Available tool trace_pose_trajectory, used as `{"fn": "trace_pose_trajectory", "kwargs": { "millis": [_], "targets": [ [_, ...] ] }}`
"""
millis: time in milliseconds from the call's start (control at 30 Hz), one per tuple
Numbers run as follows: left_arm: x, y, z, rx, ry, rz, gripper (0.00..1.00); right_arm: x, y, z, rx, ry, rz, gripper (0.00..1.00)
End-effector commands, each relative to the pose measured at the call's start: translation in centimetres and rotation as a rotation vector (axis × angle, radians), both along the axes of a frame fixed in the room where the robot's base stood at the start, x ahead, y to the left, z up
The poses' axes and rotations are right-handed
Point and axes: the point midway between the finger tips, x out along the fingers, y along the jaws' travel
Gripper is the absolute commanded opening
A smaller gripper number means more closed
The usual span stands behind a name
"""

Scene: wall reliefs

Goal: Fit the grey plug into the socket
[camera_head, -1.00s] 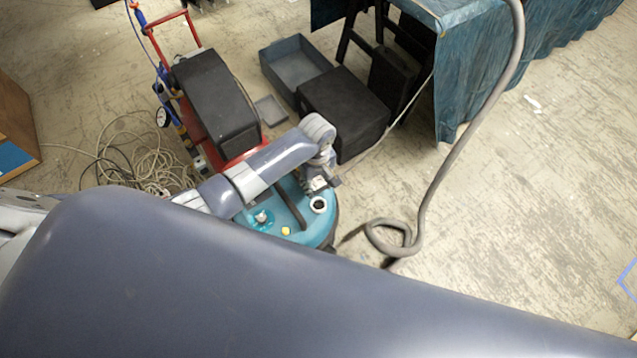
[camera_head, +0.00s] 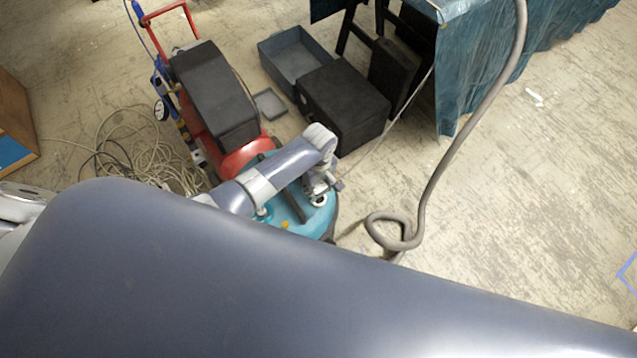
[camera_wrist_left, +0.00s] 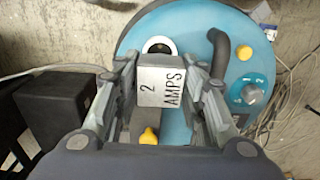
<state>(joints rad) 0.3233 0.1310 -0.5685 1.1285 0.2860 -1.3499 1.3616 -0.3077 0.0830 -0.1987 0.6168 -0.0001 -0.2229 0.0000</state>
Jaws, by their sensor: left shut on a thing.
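The grey plug (camera_wrist_left: 161,86) with a white "2 AMPS" label is between the fingers of my left gripper (camera_wrist_left: 160,72), which is shut on it. The socket (camera_wrist_left: 158,46), a pale ring around a dark hole, sits on top of the teal round machine (camera_wrist_left: 200,32), just beyond the plug in the wrist view. In the head view my left gripper (camera_head: 322,188) is over the machine (camera_head: 325,220), close to the socket (camera_head: 318,201), which it partly covers. I cannot tell whether plug and socket touch. My right gripper is not in view.
A dark handle (camera_wrist_left: 218,52), a dial (camera_wrist_left: 250,93) and a yellow knob (camera_wrist_left: 245,53) are on the machine. A red-and-black machine (camera_head: 215,95), coiled cables (camera_head: 130,155), a black box (camera_head: 343,103) and a grey hose (camera_head: 440,165) stand around.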

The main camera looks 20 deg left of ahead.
Motion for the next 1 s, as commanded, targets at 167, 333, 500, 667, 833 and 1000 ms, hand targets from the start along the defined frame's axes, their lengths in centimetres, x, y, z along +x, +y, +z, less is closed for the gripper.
{"fn": "trace_pose_trajectory", "kwargs": {
  "millis": [167, 333, 500, 667, 833, 1000],
  "targets": [
    [0.0, -0.1, -1.9, -0.001, 0.000, 0.000, 0.14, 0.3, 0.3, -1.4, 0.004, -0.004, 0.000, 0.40],
    [0.0, -0.1, -2.6, -0.002, -0.001, -0.001, 0.14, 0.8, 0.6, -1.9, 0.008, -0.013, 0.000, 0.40],
    [0.0, -0.1, -2.9, -0.002, -0.001, -0.001, 0.14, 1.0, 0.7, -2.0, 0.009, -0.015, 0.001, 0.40],
    [0.0, -0.1, -2.8, -0.002, -0.001, -0.001, 0.14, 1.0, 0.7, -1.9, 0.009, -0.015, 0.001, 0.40],
    [0.0, -0.1, -2.8, -0.002, -0.001, -0.001, 0.14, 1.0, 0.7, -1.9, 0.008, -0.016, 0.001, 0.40],
    [0.0, -0.1, -2.8, -0.001, 0.000, -0.001, 0.14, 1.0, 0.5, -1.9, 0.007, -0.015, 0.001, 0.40]
  ]
}}
